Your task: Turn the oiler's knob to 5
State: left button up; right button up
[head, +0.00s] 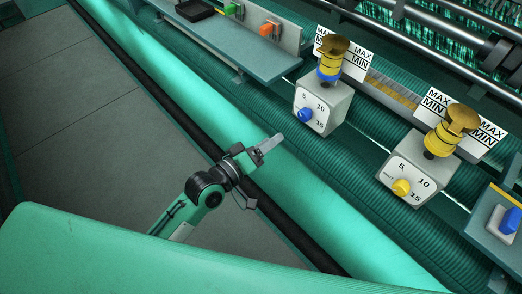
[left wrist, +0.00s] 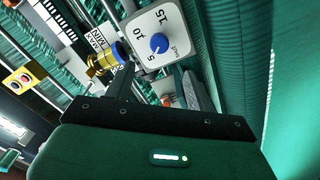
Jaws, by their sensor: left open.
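A pale box-shaped oiler (head: 322,103) with a blue knob (head: 305,114) and a brass cup on top stands right of my left gripper. Its face carries 5, 10 and 15. In the left wrist view its dial face (left wrist: 174,22) and blue knob (left wrist: 158,44) show close up; I cannot tell surely where the knob points. A second oiler (head: 419,167) with a yellow knob (head: 401,187) stands further right. My right gripper is not in view.
MAX/MIN cards (head: 343,53) stand behind the oilers. A blue switch (head: 510,220) is at the right edge. The grey floor (head: 75,110) at left is clear.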

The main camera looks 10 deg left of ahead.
pick_arm(q)
jog(key=shift+v, duration=1.1)
jog(key=w+a+f+g+y, duration=0.1)
jog(key=a+f+y, duration=0.15)
jog(key=f, duration=0.85)
jog(key=w+a+f+g+y, duration=0.1)
jog(key=a+f+y, duration=0.15)
jog(key=f, duration=0.85)
jog(key=s+a+f+m+g+y, duration=0.1)
jog(key=s+a+f+g, duration=0.15)
jog(key=f, duration=0.65)
jog(key=s+a+f+m+g+y, duration=0.1)
jog(key=s+a+f, duration=0.25)
jog(key=f, duration=0.55)
jog(key=s+a+f+m+g+y, duration=0.1)
jog(key=s+a+f+g+y, duration=0.2)
jog(key=s+f, duration=1.05)
jog(key=s+a+f+m+g, duration=0.1)
jog(key=s+f, duration=0.4)
jog(key=s, duration=0.6)
jog(key=s+a+f+m+g, duration=0.2)
jog(key=s+f+g, duration=0.2)
jog(key=s, duration=0.6)
jog(key=shift+s+a+f+y, duration=0.2)
jog(key=shift+s+f+y, duration=0.15)
jog(key=shift+f, duration=0.5)
